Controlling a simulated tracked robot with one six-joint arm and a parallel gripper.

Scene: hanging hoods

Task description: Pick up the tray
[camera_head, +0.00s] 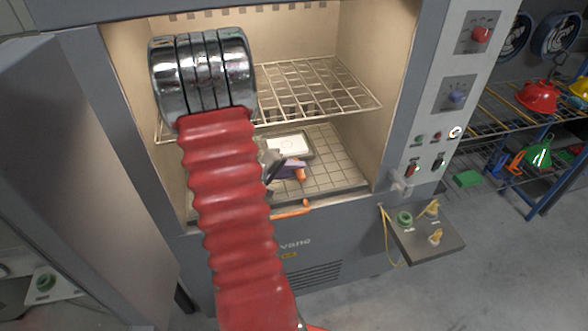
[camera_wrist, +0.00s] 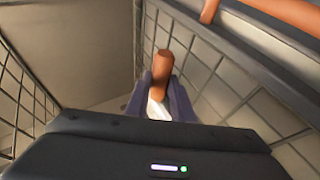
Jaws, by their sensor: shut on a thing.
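A pale, shallow tray (camera_head: 291,146) with a white middle and a tan rim lies low inside the open cabinet, on or just above its gridded floor. My gripper (camera_head: 292,170) is just in front of it, partly hidden by my red sleeved arm. In the wrist view its purple fingers (camera_wrist: 161,100) are shut on an orange-brown handle (camera_wrist: 163,66), with a small white part (camera_wrist: 157,106) between them. The handle's end also shows in the head view (camera_head: 301,174). I cannot tell whether the handle is joined to the tray. The tray's left side is hidden.
A wire shelf (camera_head: 318,88) spans the cabinet above the tray. An orange bar (camera_head: 292,210) lies along the cabinet's front edge. The grey door (camera_head: 70,150) stands open at left. A small side shelf (camera_head: 430,245) with knobs juts out at right.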

